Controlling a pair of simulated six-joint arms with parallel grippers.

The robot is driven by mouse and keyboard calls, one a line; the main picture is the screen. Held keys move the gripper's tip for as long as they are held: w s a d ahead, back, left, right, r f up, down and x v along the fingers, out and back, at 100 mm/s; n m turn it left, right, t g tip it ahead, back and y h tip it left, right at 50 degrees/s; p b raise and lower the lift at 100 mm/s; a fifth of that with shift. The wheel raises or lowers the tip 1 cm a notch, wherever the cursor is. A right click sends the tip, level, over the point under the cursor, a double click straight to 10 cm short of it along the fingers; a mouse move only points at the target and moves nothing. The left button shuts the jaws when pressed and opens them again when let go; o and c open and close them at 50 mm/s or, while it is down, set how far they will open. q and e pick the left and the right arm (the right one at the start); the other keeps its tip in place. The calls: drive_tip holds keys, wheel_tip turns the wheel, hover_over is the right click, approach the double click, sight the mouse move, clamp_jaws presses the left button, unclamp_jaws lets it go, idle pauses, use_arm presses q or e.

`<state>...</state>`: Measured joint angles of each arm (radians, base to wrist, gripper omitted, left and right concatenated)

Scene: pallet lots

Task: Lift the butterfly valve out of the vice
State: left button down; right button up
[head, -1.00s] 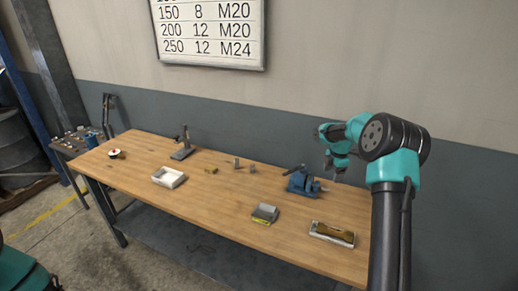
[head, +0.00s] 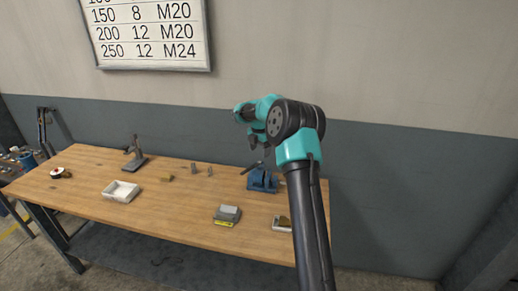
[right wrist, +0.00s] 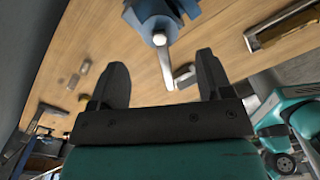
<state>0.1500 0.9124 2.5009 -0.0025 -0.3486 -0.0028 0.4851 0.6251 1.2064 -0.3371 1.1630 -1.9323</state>
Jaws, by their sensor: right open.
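The blue vice (head: 262,182) stands near the right end of the wooden bench. A dark lever (head: 251,167) sticks out to the left above it and looks like part of the butterfly valve; the valve body is too small to make out. In the right wrist view the vice (right wrist: 152,8) is at the top edge, and a grey lever (right wrist: 165,65) runs down from it, in the picture between my fingers. My right gripper (head: 262,147) is above the vice, open and empty; its spread fingers also show in the wrist view (right wrist: 162,72). My left gripper is out of view.
A grey block (head: 228,213) and a tray with a brown item (head: 282,222) lie nearer the front edge. A white bin (head: 121,192), a grey stand (head: 134,156) and small metal pieces (head: 202,170) are to the left.

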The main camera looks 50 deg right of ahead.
sight(260, 163)
drive_tip(key=shift+f, duration=3.6)
drive_tip(key=shift+c, duration=0.4)
drive_tip(key=c, duration=0.8)
drive_tip(key=shift+c, duration=0.3)
drive_tip(key=shift+s+d+r, duration=0.1)
drive_tip(key=shift+s+r, duration=0.05)
drive_tip(key=shift+r, duration=0.05)
drive_tip(key=shift+r, duration=0.1)
wheel_tip(260, 163, up, 10)
idle(0.3)
